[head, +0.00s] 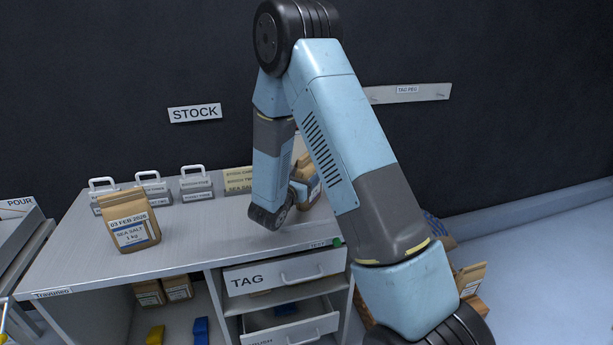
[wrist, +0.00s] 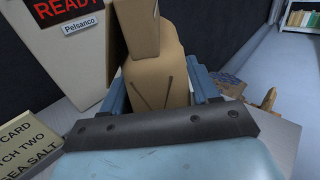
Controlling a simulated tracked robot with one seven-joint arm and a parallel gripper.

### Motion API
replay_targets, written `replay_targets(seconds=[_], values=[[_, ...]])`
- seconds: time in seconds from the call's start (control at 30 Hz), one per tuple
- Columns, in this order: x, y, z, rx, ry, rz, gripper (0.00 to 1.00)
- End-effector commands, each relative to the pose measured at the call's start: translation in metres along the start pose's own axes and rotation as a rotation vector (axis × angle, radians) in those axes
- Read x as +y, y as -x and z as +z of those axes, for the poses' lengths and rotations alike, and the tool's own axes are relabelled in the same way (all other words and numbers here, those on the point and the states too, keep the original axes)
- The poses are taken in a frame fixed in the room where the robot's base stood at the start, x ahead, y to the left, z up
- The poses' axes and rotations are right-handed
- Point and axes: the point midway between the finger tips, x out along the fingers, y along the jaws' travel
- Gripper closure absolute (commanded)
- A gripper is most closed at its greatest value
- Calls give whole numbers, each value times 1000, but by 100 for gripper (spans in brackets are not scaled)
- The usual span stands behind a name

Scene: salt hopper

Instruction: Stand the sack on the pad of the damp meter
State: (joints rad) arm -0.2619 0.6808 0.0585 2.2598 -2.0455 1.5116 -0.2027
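A brown paper sack (wrist: 160,75) fills the middle of the wrist view, between the two blue fingers of my gripper (wrist: 160,92), which is shut on it. In the head view this sack (head: 311,183) shows only partly behind my arm, at the far right of the counter. The damp meter (wrist: 62,45), a pale housing with a red READY display and a "Pelsanco" label, stands just beyond and left of the sack in the wrist view. Its pad is hidden, so I cannot tell whether the sack touches it. Another sack (head: 133,222), dated 03 FEB 2026, stands upright on the counter's left.
Grey handled weights (head: 150,187) and a tan batch card (head: 238,180) line the counter's back. A TAG drawer (head: 285,278) is below, with an open drawer (head: 290,315) under it. More sacks (head: 163,291) stand on the shelf. The counter's middle (head: 210,235) is clear.

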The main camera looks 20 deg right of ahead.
Motion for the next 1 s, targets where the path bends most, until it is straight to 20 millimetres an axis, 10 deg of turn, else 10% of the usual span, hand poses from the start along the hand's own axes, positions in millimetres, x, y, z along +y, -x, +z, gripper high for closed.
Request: replay_targets(seconds=[0.2, 0.57, 1.0], values=[[0, 0, 0, 0, 0, 0, 19], [1, 7, 0, 0, 0, 2, 19], [2, 84, 0, 0, 1, 5, 19]])
